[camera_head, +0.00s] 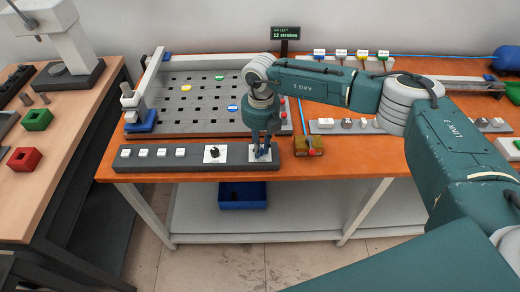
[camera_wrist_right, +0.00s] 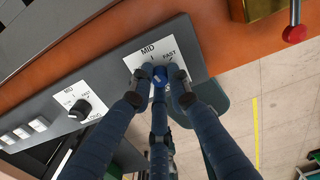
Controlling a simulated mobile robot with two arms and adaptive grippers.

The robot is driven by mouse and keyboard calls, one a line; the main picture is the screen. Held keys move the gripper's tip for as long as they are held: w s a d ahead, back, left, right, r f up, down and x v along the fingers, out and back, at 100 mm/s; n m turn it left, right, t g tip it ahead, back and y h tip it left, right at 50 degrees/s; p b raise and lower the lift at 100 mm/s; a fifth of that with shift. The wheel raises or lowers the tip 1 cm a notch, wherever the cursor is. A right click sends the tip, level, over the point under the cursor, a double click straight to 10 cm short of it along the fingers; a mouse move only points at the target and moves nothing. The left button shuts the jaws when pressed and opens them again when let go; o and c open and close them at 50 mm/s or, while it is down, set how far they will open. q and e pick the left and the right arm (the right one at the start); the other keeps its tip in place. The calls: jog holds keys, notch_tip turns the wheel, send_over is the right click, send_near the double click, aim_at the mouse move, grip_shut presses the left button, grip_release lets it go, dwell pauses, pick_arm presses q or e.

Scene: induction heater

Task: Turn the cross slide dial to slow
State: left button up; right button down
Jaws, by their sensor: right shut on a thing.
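A grey control panel (camera_head: 135,161) runs along the table's front edge. It bears two dials on white plates. My right gripper (camera_head: 261,154) points down at the right-hand dial plate (camera_head: 253,158). In the wrist view, its blue fingers (camera_wrist_right: 161,76) are shut around that dial's knob, which they mostly hide. That plate (camera_wrist_right: 150,50) reads MID and FAST; the rest of its lettering and the pointer are covered. The left-hand dial (camera_head: 214,153) is free, and its black knob also shows in the wrist view (camera_wrist_right: 79,109). I cannot read which dial is the cross slide's. My left gripper is out of view.
Several white buttons (camera_head: 162,153) sit at the panel's left. A yellow-brown box (camera_head: 308,146) stands just right of the panel. Behind is a grey perforated plate (camera_head: 180,118); a blue bin (camera_head: 242,196) sits below. A red-knobbed lever (camera_wrist_right: 295,33) shows in the wrist view.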

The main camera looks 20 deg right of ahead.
jog(key=n+b, duration=0.4)
jog(key=n, duration=0.1)
jog(key=shift+w+f+n, duration=0.1)
jog(key=shift+w+n, duration=0.05)
jog(key=shift+n, duration=0.15)
jog(key=shift+r+n+b, duration=0.2)
jog(key=shift+n+b, duration=1.3)
jog(key=shift+n, duration=0.5)
jog(key=c, duration=1.7)
grip_release()
jog(key=shift+o, duration=0.3)
notch_tip(320, 180, up, 12)
